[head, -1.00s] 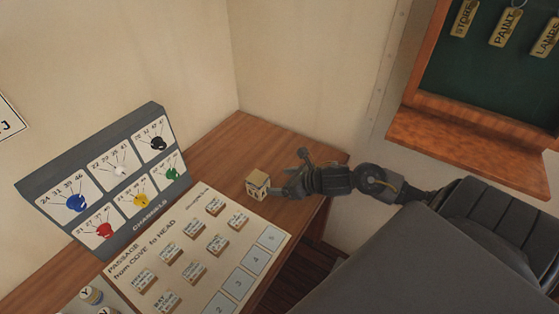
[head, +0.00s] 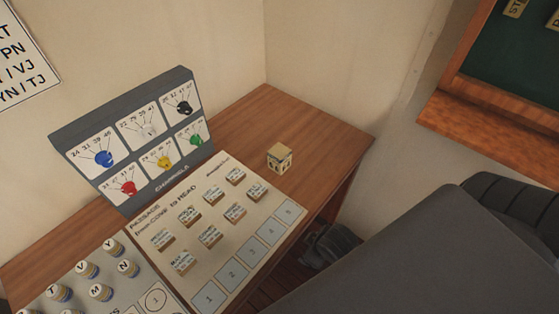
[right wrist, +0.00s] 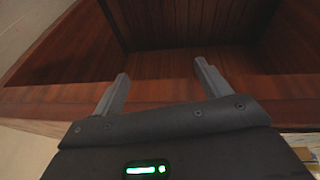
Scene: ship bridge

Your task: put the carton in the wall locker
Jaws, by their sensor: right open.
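The carton (head: 280,158), a small tan box with dark markings, sits on the wooden desk (head: 318,130) near its right end, with nothing holding it. My right gripper (right wrist: 161,70) is open in the right wrist view, with nothing between its fingers. It faces a reddish wooden recess with a planked back. In the head view a dark part of my right arm (head: 332,246) shows low beside the desk's right edge; its fingers are hidden there. My left gripper is not in view.
A message board (head: 262,204) with several small blocks lies just left of the carton. A grey channel panel (head: 118,118) stands behind it. A wood-framed green key board (head: 510,60) hangs at the upper right. The desk's back corner is clear.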

